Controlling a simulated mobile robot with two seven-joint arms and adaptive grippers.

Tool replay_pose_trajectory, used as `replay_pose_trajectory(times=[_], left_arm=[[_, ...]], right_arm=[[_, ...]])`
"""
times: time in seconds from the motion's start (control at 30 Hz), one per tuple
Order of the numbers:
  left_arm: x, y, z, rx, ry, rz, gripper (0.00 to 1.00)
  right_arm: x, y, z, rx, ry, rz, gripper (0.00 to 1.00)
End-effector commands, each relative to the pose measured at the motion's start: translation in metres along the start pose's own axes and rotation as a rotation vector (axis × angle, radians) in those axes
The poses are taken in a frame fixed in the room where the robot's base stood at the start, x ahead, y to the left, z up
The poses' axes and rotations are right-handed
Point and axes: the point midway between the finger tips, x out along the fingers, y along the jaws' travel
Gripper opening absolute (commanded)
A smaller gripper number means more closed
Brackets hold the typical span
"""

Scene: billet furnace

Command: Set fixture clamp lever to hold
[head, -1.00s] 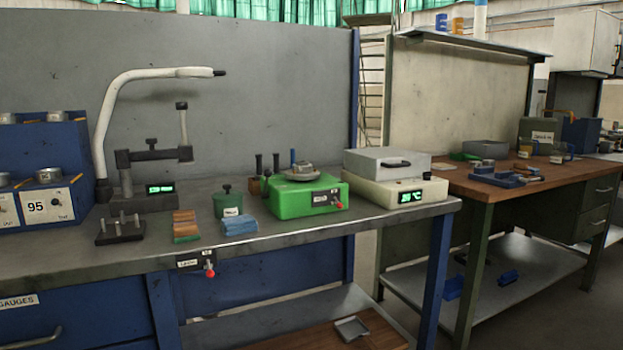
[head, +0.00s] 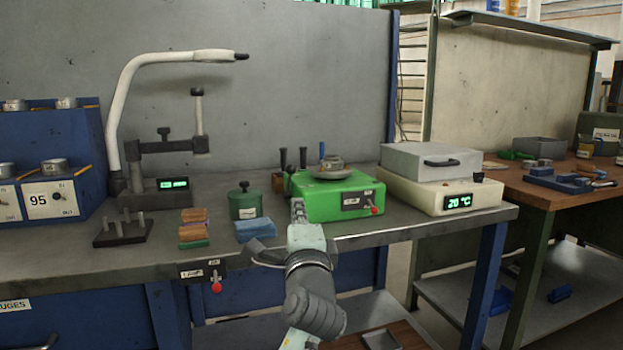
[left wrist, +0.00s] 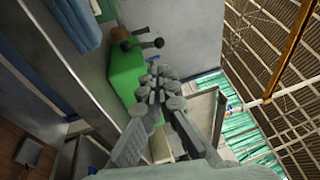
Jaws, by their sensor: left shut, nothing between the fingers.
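The green fixture box (head: 338,197) stands on the grey workbench, with a round grey metal part (head: 330,171) on top. A small red-tipped lever (head: 374,210) sits beside a label on its front. Dark upright handles (head: 284,160) stand at its left side; I cannot tell which of these levers is the clamp lever. My left gripper (head: 298,208) is shut and empty, in front of the box's left front corner. In the left wrist view the fingertips (left wrist: 152,86) overlap the green box (left wrist: 122,72), and a black-knobbed handle (left wrist: 158,43) shows beyond. Contact cannot be told.
A blue cloth stack (head: 256,229) and a green lidded pot (head: 245,203) lie left of the gripper. A cream heater (head: 440,195) reading about 20 °C stands right. A red-knobbed lever (head: 216,287) hangs at the bench's front edge. A lamp stand (head: 147,195) stands further left.

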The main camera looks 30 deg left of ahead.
Motion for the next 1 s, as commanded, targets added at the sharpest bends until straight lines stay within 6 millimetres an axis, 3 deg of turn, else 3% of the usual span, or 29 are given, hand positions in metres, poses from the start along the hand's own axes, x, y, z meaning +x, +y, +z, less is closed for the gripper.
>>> replay_pose_trajectory(times=[0.27,0.43,0.77,1.0], left_arm=[[0.001,0.0,0.0,-0.001,0.0,0.001,0.0],[0.012,-0.001,0.0,0.0,0.0,0.0,0.0],[0.079,-0.002,0.0,0.001,-0.001,0.001,0.0],[0.122,-0.001,0.0,0.0,0.0,0.001,0.0]], right_arm=[[0.0,0.0,0.0,0.0,-0.001,-0.001,0.4],[-0.001,0.0,-0.001,0.0,0.004,-0.001,0.4],[0.022,-0.004,0.011,0.001,-0.01,-0.011,0.4],[0.042,-0.004,0.032,-0.024,-0.034,-0.004,0.4]])
